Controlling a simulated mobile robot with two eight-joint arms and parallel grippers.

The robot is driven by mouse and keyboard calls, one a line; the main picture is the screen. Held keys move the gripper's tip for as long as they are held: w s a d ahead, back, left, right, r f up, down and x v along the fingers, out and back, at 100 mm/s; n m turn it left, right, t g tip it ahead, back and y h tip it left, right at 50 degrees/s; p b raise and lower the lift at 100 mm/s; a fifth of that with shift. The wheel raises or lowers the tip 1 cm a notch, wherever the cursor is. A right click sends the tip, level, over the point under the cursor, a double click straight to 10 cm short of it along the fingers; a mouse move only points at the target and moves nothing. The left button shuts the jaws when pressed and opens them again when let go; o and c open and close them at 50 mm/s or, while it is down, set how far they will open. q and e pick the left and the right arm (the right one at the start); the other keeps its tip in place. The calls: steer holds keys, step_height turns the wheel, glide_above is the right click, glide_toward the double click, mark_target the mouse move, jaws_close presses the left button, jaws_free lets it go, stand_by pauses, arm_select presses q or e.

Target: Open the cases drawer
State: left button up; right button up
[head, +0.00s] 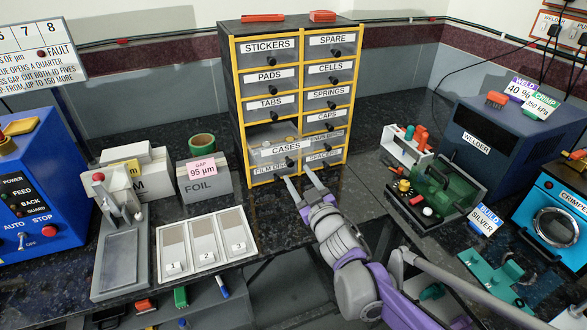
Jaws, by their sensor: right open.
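The cases drawer (287,149) is in the left column of the yellow-framed drawer cabinet (239,103) in the head view. It stands pulled out toward me, and its front partly covers the film drawer and part of the right column. Its inside shows with small items that I cannot make out. Its dark handle knob (290,162) is at the lower front. My right gripper (298,173) is open, with its two fingers apart just below and in front of this knob. I cannot tell if a finger touches it. My left gripper is not in view.
A foil box (203,183) and a white numbered tray (207,246) stand left of the cabinet. A white rack (404,147), a green-lidded case (440,189) and the welder (490,140) stand to the right. The dark bench is clear just right of the cabinet.

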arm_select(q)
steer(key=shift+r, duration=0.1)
arm_select(e)
steer(key=v, duration=0.5)
steer(key=shift+s+d, duration=0.1)
steer(key=shift+s, duration=0.2)
steer(key=s+d+f+m+g+h, duration=0.2)
steer(key=s+d+f+m+h, duration=0.25)
steer(key=d, duration=0.35)
steer(key=s+d+f+m+g, duration=0.1)
steer(key=s+f+g, duration=0.3)
steer(key=s, duration=0.5)
steer(key=s+d+f+m+g+h, duration=0.1)
steer(key=s+f+g, duration=0.2)
steer(key=s+f, duration=0.35)
steer(key=s+f+m+g, duration=0.1)
steer(key=s+f+g, duration=0.25)
steer(key=s, duration=0.65)
arm_select(q)
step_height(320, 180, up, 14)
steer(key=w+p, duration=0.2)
steer(key=p, duration=1.1)
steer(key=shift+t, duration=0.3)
arm_select(e)
step_height(320, 180, up, 14)
steer(key=w, duration=0.2)
steer(key=shift+w+d+r+t, duration=0.15)
steer(key=shift+w+d+t, duration=0.1)
steer(key=shift+w+t, duration=0.1)
steer(key=shift+s, duration=0.2)
